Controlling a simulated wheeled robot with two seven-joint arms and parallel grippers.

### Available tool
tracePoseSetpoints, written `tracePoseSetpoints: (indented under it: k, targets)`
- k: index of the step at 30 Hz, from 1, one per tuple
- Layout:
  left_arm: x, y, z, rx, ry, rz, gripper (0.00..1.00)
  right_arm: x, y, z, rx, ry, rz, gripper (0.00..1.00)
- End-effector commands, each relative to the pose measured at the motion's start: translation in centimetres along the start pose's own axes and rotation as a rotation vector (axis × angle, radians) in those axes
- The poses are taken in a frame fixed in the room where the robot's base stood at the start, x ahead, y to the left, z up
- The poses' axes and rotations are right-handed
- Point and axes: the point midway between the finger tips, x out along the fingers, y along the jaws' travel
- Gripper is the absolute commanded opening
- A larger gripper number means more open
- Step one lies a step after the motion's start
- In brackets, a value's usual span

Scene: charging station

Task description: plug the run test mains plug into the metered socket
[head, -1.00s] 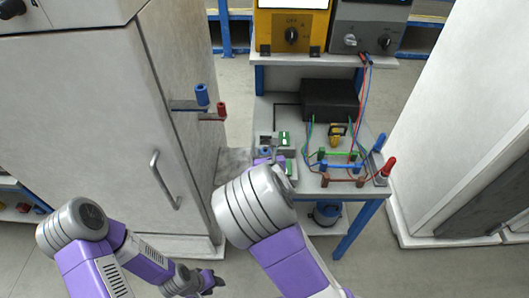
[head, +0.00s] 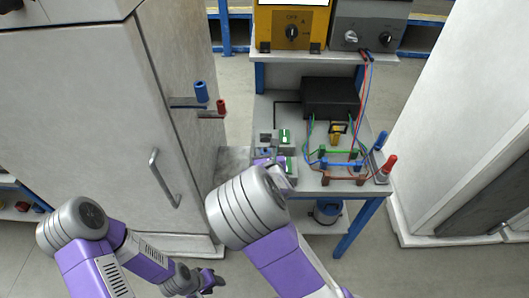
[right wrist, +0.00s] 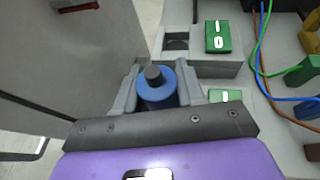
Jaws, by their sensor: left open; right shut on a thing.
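My right gripper (right wrist: 157,78) is shut on a blue round plug with a dark end (right wrist: 155,92), seen in the right wrist view. Its fingers grip the plug from both sides. Just beyond is a grey socket block with a square recess (right wrist: 177,42) and a green I/O switch (right wrist: 219,36). A second green switch (right wrist: 226,95) is beside the gripper, partly hidden. The blocks also show in the head view (head: 266,138). I cannot tell which socket is metered, or whether the plug touches one. My left gripper (head: 216,280) is open and empty, low in the head view.
A bench (head: 315,185) holds a black box (head: 331,98), colored leads and terminals (head: 343,165) right of the sockets. Yellow (head: 291,28) and grey (head: 368,28) meters stand above. A large grey cabinet (head: 90,110) is on the left, with blue and red posts (head: 201,93) on its side.

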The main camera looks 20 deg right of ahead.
Motion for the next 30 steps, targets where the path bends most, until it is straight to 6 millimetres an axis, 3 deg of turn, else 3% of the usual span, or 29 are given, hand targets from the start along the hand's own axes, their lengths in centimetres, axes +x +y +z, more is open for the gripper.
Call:
tracePoseSetpoints:
  k: [21, 22, 27, 30]
  targets:
    - [1.4, -0.5, -0.1, 0.000, 0.000, 0.000, 0.43, 0.7, 0.0, -1.7, -0.001, -0.001, 0.000, 0.07]
    - [1.4, -0.5, -0.1, 0.000, 0.000, 0.000, 0.43, 0.7, 0.0, -1.7, 0.000, -0.001, 0.000, 0.40]
    - [1.3, -0.5, -0.1, 0.000, 0.000, 0.000, 0.43, 0.7, 0.0, -1.6, 0.000, -0.001, 0.000, 0.66]
    - [1.3, -0.5, -0.1, 0.000, 0.000, 0.000, 0.43, 0.7, 0.0, -1.6, 0.000, -0.001, 0.000, 0.68]
